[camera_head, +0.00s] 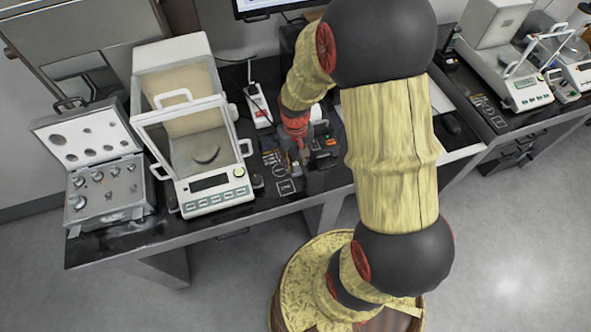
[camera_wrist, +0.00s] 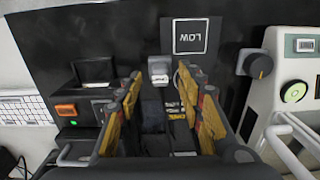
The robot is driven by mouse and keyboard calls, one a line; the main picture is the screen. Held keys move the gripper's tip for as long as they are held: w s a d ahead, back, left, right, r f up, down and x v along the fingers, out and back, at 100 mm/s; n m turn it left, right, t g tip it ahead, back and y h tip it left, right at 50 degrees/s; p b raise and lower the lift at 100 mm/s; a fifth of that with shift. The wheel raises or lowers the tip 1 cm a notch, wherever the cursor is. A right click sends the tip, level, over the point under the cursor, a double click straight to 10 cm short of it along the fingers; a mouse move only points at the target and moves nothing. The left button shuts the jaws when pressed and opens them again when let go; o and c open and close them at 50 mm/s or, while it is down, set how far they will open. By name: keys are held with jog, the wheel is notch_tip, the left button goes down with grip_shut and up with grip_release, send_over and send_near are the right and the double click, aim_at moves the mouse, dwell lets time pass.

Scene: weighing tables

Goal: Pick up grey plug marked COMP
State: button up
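My gripper (camera_wrist: 160,84) is open, with yellow-and-black fingers reaching down over the dark bench top. Between and just beyond the fingertips, a small light-grey block (camera_wrist: 158,68) is in the wrist view; it may be the grey plug, but I can read no COMP mark on it. Dark parts (camera_wrist: 153,115) and a small pale label lie between the fingers, and I cannot tell what they belong to. In the head view my gripper (camera_head: 301,150) is small and low over the cluttered middle of the bench, where no plug can be made out.
A box with an orange switch (camera_wrist: 66,110) stands left of my gripper. A balance (camera_wrist: 296,92) stands right in the wrist view. In the head view, a glass-doored balance (camera_head: 212,196) and weight case (camera_head: 132,160) stand left.

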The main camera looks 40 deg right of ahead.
notch_tip(320, 180, down, 2)
jog(key=shift+f, duration=0.1)
jog(key=shift+c, duration=0.2)
grip_shut()
dwell(0.3)
